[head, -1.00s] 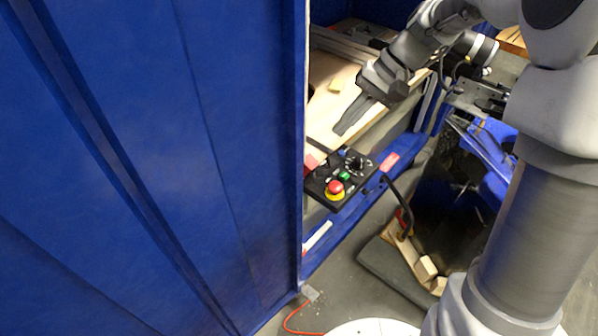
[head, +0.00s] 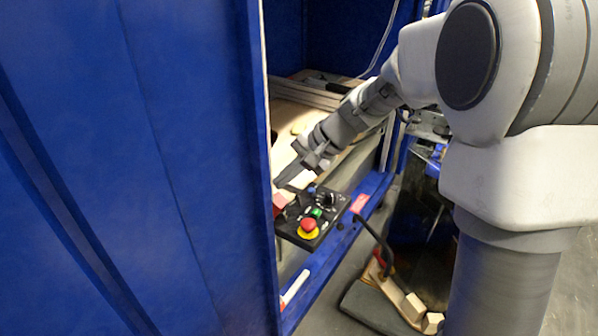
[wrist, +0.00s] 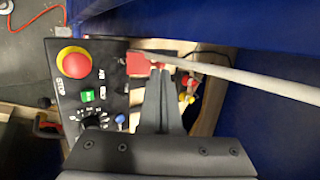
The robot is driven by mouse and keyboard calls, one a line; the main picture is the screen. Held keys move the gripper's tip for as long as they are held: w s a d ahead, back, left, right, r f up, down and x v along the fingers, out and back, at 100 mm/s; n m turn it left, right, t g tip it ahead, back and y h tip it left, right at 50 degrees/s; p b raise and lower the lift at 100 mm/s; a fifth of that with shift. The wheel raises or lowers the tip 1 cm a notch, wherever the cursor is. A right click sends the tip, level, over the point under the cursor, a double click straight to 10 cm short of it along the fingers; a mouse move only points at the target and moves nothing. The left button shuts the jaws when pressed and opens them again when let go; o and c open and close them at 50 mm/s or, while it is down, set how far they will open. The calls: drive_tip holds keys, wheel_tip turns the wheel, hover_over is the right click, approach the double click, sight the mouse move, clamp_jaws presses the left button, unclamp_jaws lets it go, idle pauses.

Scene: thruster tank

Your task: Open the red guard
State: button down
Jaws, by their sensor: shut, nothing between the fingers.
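The red guard (head: 279,201) is a small red piece at the back left corner of the black control panel (head: 330,212), close to the blue wall's edge. In the wrist view the red guard (wrist: 138,63) shows beside and partly behind my fingertips. My gripper (head: 280,184) is shut and empty, its tips just above the guard; it also shows in the wrist view (wrist: 160,72). I cannot tell whether the tips touch the guard. What lies under the guard is hidden.
The panel also carries a red and yellow stop button (wrist: 74,63), a green button (wrist: 87,96), a black dial (wrist: 95,118) and a blue-tipped switch (wrist: 120,120). A blue wall (head: 130,170) stands close on the left. A pale rod (wrist: 235,76) crosses near the fingertips.

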drive_tip(key=shift+x, duration=1.2)
drive_tip(key=shift+a+r+p, duration=0.1)
drive_tip(key=shift+r+p, duration=0.1)
drive_tip(key=shift+p, duration=0.1)
drive_tip(key=p, duration=0.1)
drive_tip(key=h+p, duration=0.1)
drive_tip(key=p, duration=0.1)
drive_tip(key=shift+w+a+r, duration=0.25)
drive_tip(key=shift+a, duration=0.05)
drive_tip(key=p, duration=0.1)
drive_tip(key=g+p, duration=0.1)
drive_tip(key=p, duration=0.1)
drive_tip(key=shift+w+a+h, duration=0.2)
drive_tip(key=shift+a+h, duration=0.1)
drive_tip(key=shift+w+a+f+h+p, duration=0.2)
drive_tip(key=shift+f+h+p, duration=0.1)
drive_tip(key=shift+p, duration=0.6)
drive_tip(key=shift+w+a+f+p, duration=0.75)
drive_tip(key=shift+w+a, duration=0.1)
drive_tip(key=shift+a, duration=0.2)
drive_tip(key=shift+s+d, duration=0.1)
